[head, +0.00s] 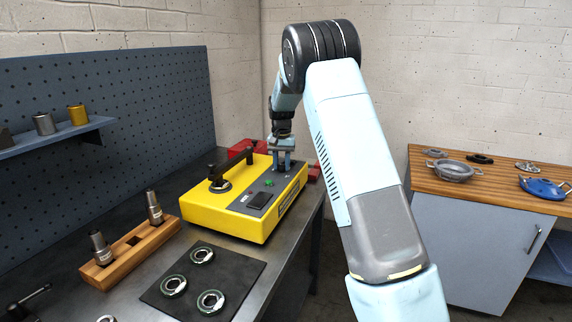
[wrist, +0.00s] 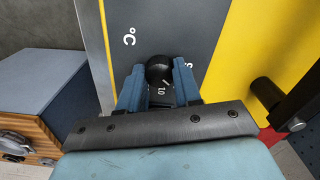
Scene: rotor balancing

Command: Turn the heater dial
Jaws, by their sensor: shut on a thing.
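The heater is a yellow box (head: 225,222) with a grey control panel on the workbench in the head view. Its panel (wrist: 205,25) shows in the wrist view with a "°C" mark and the printed number 10. The heater dial is a small round black knob (wrist: 159,68) on this panel. My gripper (wrist: 158,80) points down at the panel, with its two blue fingers on either side of the dial and shut on it. In the head view my gripper (head: 283,163) stands at the far end of the box, and the dial is hidden there.
A black handle (head: 232,167) rises from the box beside the panel. A wooden holder (head: 130,250) with tools and a black mat (head: 240,280) with several rings lie nearer. A pegboard (head: 110,130) stands behind the bench. A wood-topped cabinet (head: 480,240) is at the right.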

